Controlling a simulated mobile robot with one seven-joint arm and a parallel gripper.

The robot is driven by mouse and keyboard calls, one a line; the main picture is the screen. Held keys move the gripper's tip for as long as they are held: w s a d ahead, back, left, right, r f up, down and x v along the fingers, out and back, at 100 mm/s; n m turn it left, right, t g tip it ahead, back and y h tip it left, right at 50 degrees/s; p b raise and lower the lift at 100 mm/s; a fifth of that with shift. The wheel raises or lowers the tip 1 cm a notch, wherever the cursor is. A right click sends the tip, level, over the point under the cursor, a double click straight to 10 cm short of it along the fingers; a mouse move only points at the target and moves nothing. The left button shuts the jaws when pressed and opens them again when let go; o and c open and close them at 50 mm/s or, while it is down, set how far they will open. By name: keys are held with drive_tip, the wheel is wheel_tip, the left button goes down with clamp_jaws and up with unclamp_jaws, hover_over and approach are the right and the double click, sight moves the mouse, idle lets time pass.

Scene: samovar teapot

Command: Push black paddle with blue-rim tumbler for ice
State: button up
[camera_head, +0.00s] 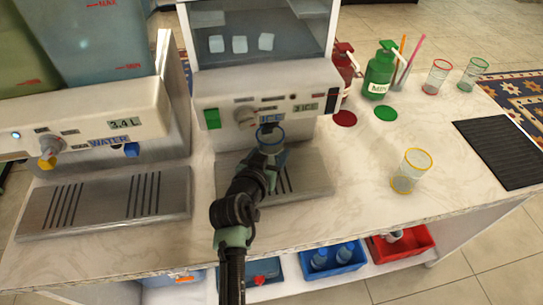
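The ice machine (222,92) stands at the back centre, with a label reading ICE over its outlet. The blue-rim tumbler (280,138) is under that outlet, its blue rim close below the black paddle (268,127). I cannot tell whether the rim touches the paddle. My gripper (270,148) reaches up from the front and appears shut around the tumbler. My wrist hides most of the tumbler's lower part, and the fingertips are hard to make out. Pale ice cubes (239,44) show in the machine's window.
A water dispenser (110,120) stands at left with a ribbed drip tray (100,208). A yellow-rim tumbler (408,172), red-rim tumbler (435,77), green-rim tumbler (472,74), green bottle (379,72) and black mat (500,150) are at right.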

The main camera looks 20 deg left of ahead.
drive_tip(key=shift+r, duration=0.1)
drive_tip(key=shift+s+d+p, duration=0.7)
drive_tip(key=shift+s, duration=0.35)
drive_tip(key=shift+s+d+p, duration=0.4)
drive_tip(key=shift+s+d, duration=0.3)
drive_tip(key=shift+s, duration=0.3)
drive_tip(key=shift+s, duration=0.1)
drive_tip(key=shift+s+d+p, duration=0.45)
drive_tip(key=shift+s+d, duration=0.45)
drive_tip(key=shift+s, duration=0.45)
drive_tip(key=shift+s+d+p, duration=0.4)
drive_tip(key=shift+s+d, duration=0.55)
drive_tip(key=shift+s, duration=0.4)
drive_tip(key=shift+s+d+p, duration=0.45)
drive_tip(key=shift+s+d, duration=0.45)
drive_tip(key=shift+s, duration=0.45)
drive_tip(key=shift+d+r+p, duration=0.1)
drive_tip(key=shift+r+p, duration=0.15)
drive_tip(key=shift+p, duration=1)
drive_tip(key=shift+f+p, duration=0.15)
drive_tip(key=shift+p, duration=0.35)
drive_tip(key=shift+f, duration=0.1)
